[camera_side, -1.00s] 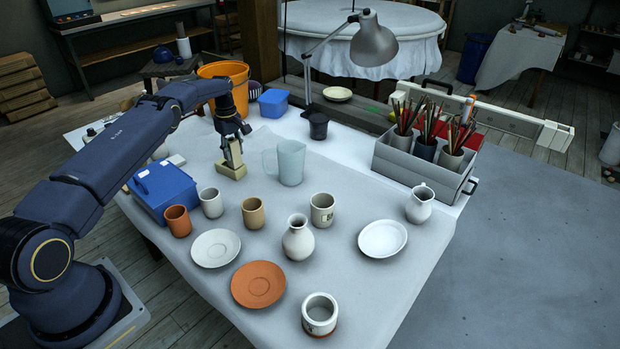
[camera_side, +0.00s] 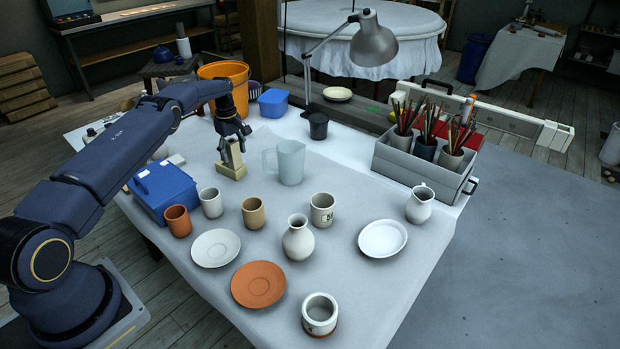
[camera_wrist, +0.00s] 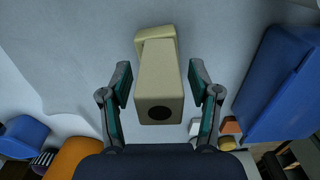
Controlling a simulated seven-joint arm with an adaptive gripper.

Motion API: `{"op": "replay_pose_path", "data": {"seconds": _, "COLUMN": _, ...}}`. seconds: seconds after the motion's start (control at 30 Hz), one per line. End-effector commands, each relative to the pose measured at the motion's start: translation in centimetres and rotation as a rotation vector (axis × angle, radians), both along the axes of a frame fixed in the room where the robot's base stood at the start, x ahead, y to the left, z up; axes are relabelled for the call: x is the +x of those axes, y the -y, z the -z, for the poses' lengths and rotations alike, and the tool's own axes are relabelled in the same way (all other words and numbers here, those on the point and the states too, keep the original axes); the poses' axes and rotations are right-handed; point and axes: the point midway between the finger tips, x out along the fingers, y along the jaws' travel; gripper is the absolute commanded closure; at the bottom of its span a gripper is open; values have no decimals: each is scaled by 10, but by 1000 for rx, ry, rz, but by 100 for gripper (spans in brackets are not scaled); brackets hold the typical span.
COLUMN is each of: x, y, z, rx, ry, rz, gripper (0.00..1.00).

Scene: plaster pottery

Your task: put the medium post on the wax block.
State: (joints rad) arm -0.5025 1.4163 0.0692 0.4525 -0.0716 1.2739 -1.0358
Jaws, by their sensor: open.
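The medium post (camera_side: 234,155) is a pale beige upright piece. It stands on the wax block (camera_side: 231,171), a low cream block on the cloth beside the glass jug. In the wrist view the post (camera_wrist: 158,82) points up toward the camera, with a dark round spot on its end, and the edge of the wax block (camera_wrist: 156,37) shows beyond it. My gripper (camera_side: 233,136) is over the post's top. In the wrist view its two fingers (camera_wrist: 160,85) are open, one on each side of the post, with visible gaps.
A clear jug (camera_side: 290,163) stands close to the right of the block. A blue box (camera_side: 163,190) is close on the left. Several cups, a vase and plates are in front. An orange bucket (camera_side: 226,83) stands behind.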

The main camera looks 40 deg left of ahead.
Motion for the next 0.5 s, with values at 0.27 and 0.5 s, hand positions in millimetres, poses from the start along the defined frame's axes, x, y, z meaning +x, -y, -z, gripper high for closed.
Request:
{"op": "replay_pose_path", "data": {"seconds": 0.27, "x": 1, "y": -1, "z": -50, "rx": 3, "ry": 4, "rz": 1, "gripper": 38}}
{"op": "replay_pose_path", "data": {"seconds": 0.5, "x": 1, "y": -1, "z": -99, "rx": 3, "ry": 4, "rz": 0, "gripper": 38}}
